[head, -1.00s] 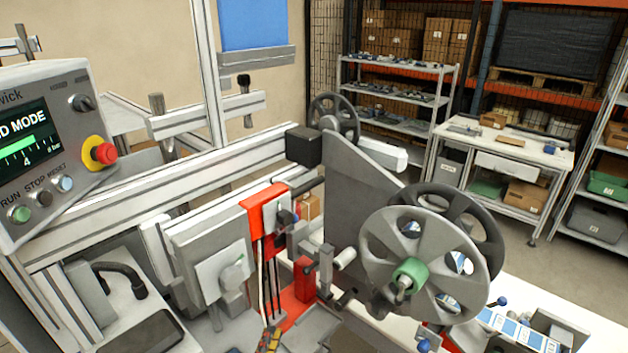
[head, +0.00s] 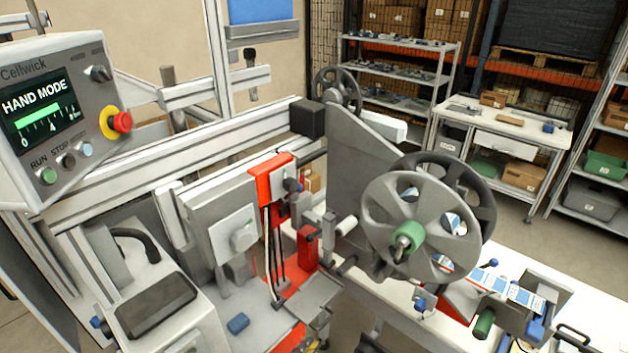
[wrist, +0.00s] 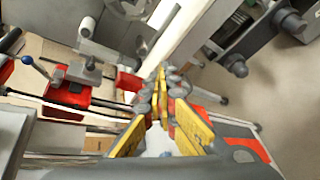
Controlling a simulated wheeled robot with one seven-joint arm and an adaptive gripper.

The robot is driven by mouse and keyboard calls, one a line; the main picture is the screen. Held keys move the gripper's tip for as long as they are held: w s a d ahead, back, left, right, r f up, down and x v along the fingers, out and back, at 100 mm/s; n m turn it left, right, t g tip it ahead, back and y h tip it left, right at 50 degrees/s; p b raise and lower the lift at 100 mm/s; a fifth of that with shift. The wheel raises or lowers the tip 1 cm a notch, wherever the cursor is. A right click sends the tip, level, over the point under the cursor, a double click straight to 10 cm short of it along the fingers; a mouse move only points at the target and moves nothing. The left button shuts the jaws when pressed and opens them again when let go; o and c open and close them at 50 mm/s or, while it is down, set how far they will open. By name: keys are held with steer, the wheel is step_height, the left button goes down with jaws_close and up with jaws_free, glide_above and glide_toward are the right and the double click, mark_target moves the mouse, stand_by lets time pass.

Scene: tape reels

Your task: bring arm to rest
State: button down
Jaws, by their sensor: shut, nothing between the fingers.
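My gripper (wrist: 166,82) shows in the wrist view with its yellow and grey fingers brought together at the tips. Nothing shows between them. It points toward the machine, and red machine parts (wrist: 72,92) lie to its left. I cannot tell the distance to them. In the head view my arm and gripper are almost wholly out of the picture.
The machine carries a grey spoked reel (head: 420,215) with a green hub and a red bracket (head: 268,178). A control panel (head: 60,115) reading HAND MODE stands at left. A white workbench (head: 500,125) and shelving (head: 395,70) stand behind, with open floor between.

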steer(key=s+d+r+m+g+y, duration=0.3)
steer(key=s+d+r+m+g, duration=0.2)
steer(key=s+d+m+g, duration=0.5)
steer(key=d+r+m+t+y, duration=0.3)
steer(key=d+r+m, duration=0.5)
steer(key=d+r, duration=0.3)
step_height(320, 180, up, 4)
steer(key=shift+s+f+m+t+y, duration=0.2)
steer(key=shift+m+t+y, duration=0.1)
steer(key=shift+y, duration=0.1)
steer(key=c, duration=2.6)
jaws_free()
steer(key=shift+a, duration=0.1)
